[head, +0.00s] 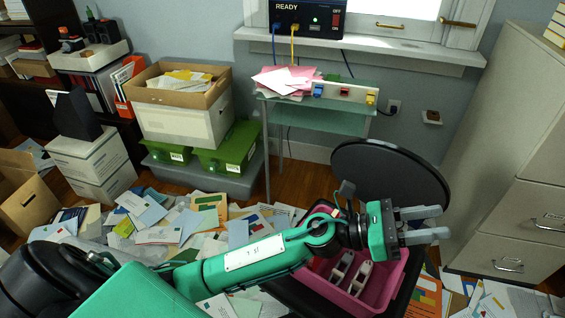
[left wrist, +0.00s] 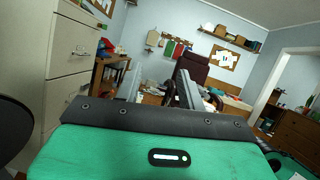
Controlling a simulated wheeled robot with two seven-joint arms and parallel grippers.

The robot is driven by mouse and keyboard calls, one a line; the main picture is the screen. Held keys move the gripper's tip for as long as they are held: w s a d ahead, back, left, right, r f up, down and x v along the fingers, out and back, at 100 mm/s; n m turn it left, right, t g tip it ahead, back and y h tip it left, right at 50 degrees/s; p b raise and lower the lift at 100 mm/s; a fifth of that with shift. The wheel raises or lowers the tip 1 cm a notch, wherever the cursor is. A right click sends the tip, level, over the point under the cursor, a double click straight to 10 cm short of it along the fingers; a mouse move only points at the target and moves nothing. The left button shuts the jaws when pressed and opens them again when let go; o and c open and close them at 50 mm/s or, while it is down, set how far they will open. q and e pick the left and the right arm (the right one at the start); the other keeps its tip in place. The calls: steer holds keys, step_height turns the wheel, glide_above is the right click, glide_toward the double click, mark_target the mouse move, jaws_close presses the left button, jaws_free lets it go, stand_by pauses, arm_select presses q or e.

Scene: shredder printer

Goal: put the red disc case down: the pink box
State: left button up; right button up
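The pink box (head: 393,283) is in the lower right of the head view, partly hidden by my left arm. Pale-handled things lie inside it, and a patch of red shows at its left inner side. I cannot tell whether that red is the disc case; no red disc case is clearly visible elsewhere. My left gripper (head: 424,225) is above the right part of the box, pointing right. Its two fingers are apart with nothing between them. The left wrist view also shows the open fingers of the left gripper (left wrist: 159,88). My right gripper is not in view.
The box rests on a black surface beside a black round-topped backrest (head: 392,172). A beige filing cabinet (head: 515,205) stands at the right. A small glass table (head: 318,116) with papers is behind. Papers (head: 150,220) cover the floor at left.

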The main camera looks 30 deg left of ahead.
arm_select(q)
steer(key=w+a+f+n+t+y, duration=0.1)
steer(key=a+f+n+t+y, duration=0.5)
steer(key=n, duration=1)
steer(key=w+a+f+n+t+y, duration=0.1)
steer(key=a+f+n+t+y, duration=0.3)
steer(key=a+n+y, duration=0.95)
steer(key=s+a+f+n+g+y, duration=0.1)
steer(key=s+a+f+n+g, duration=0.2)
steer(key=s+f+n+g, duration=0.9)
steer(key=s+a+f+n+g, duration=0.1)
steer(key=s+f+n+g, duration=0.1)
steer(key=s+f+n, duration=0.2)
steer(key=s+f, duration=0.3)
steer(key=s, duration=0.3)
steer(key=shift+s+f+g+h, duration=0.25)
steer(key=shift+s+g+h, duration=0.1)
steer(key=shift+s+g, duration=0.05)
